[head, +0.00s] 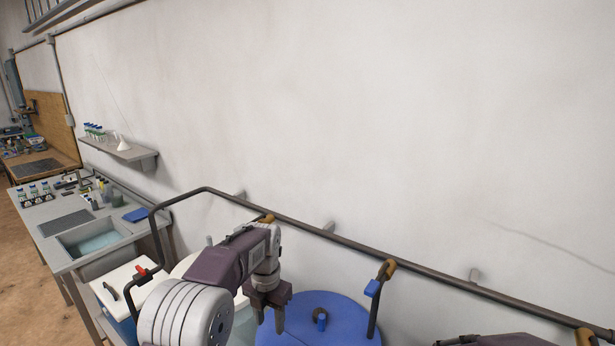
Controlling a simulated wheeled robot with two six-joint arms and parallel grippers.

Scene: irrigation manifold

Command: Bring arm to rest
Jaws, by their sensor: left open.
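My left arm (185,310) comes in from the bottom left, bent, with its wrist above the drums. My left gripper (269,314) points down and is open, with nothing seen between its fingers. It shows in front of the left edge of a blue drum lid (340,325); whether it touches the lid cannot be told. A dark part of my other arm (495,341) shows at the bottom right edge. My right gripper is out of view.
A dark pipe (430,273) runs along the wall. A bench with a sink (92,238) and a wall shelf (120,150) are further left.

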